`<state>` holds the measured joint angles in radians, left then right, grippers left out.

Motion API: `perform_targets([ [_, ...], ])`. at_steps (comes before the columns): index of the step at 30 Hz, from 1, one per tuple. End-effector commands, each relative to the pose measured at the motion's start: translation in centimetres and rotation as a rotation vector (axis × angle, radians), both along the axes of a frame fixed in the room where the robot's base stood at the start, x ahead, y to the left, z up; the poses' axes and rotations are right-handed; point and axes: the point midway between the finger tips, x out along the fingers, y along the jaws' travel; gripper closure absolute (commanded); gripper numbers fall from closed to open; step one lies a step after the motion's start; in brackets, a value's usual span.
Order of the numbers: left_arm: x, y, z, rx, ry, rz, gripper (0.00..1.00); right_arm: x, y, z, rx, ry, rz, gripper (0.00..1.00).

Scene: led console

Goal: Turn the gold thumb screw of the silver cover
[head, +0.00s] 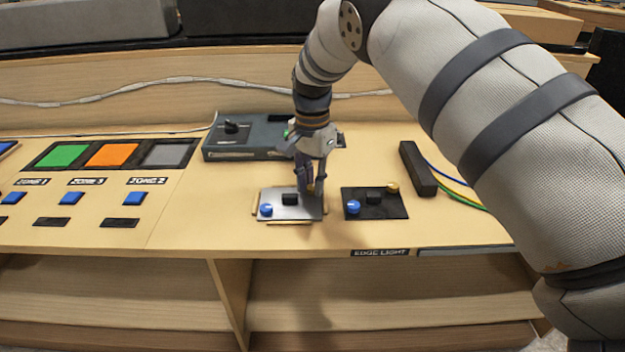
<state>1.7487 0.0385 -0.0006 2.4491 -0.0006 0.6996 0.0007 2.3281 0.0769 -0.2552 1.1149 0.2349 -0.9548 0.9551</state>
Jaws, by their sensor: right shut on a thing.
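The silver cover (287,212) lies flat on the wooden console near its front edge. It carries a blue knob (265,210) at its left and a black block (290,198) in its middle. My right gripper (312,190) points down over the cover's right back corner, shut on the gold thumb screw (311,188), which is mostly hidden between the fingers. My left gripper is not in view.
A black cover (374,212) with its own blue knob and gold screw lies close to the right. A dark grey box (245,140) stands behind, and a black bar (417,168) with wires lies farther right. Coloured panels and blue buttons fill the left.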

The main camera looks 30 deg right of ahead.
Motion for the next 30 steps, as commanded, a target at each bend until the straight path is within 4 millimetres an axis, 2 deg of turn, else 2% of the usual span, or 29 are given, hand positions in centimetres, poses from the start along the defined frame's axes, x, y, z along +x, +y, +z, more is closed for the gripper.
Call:
perform_targets([
  [30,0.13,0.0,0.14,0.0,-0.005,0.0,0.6,-0.22,-0.03,-0.51,0.003,0.007,0.96,1.0],
])
